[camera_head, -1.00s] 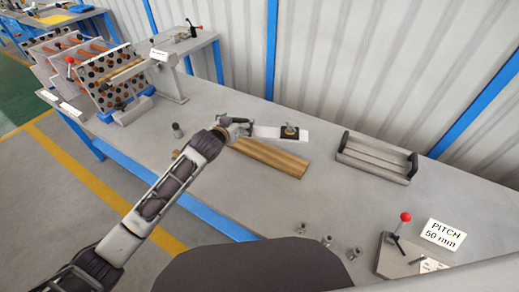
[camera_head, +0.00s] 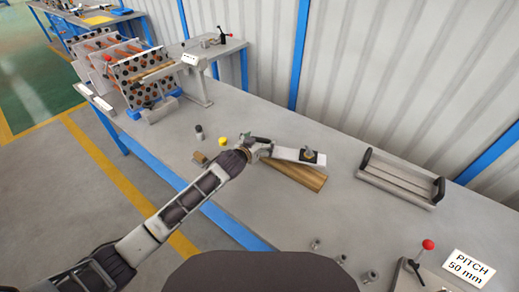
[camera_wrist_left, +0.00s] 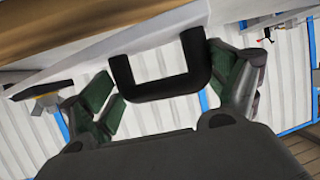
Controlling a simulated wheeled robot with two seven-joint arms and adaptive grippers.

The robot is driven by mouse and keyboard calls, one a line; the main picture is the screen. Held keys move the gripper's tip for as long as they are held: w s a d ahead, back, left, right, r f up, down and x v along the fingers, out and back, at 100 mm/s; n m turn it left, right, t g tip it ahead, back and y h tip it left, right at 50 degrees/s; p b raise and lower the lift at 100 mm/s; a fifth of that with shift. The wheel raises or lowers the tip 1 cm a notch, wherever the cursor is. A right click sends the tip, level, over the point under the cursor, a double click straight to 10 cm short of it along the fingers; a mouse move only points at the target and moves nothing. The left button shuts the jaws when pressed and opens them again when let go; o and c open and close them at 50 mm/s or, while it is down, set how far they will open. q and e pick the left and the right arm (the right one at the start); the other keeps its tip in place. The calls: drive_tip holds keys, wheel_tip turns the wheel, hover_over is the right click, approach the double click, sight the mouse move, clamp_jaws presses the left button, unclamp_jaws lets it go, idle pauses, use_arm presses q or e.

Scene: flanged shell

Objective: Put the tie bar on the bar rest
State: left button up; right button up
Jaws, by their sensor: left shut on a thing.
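My left gripper (camera_head: 262,148) is shut on that handle. The bar is over or just behind a long brown wooden block (camera_head: 298,174) on the bench, which looks like the bar rest. I cannot tell whether they touch. Gripper and bar hide part of the block. My right gripper is not in view.
A grey tray with black end handles (camera_head: 398,184) lies to the right on the bench (camera_head: 270,112). Several small metal fittings (camera_head: 341,259) are near the front edge. A yellow cap (camera_head: 222,141) and small cylinder (camera_head: 199,131) are left of the gripper. A rack (camera_head: 150,68) stands at the back left.

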use_arm(q)
drive_tip(key=shift+f, duration=1.75)
drive_tip(key=shift+f, duration=0.1)
drive_tip(key=o, duration=1.4)
drive_tip(key=shift+f, duration=0.15)
drive_tip(key=shift+c, duration=0.2)
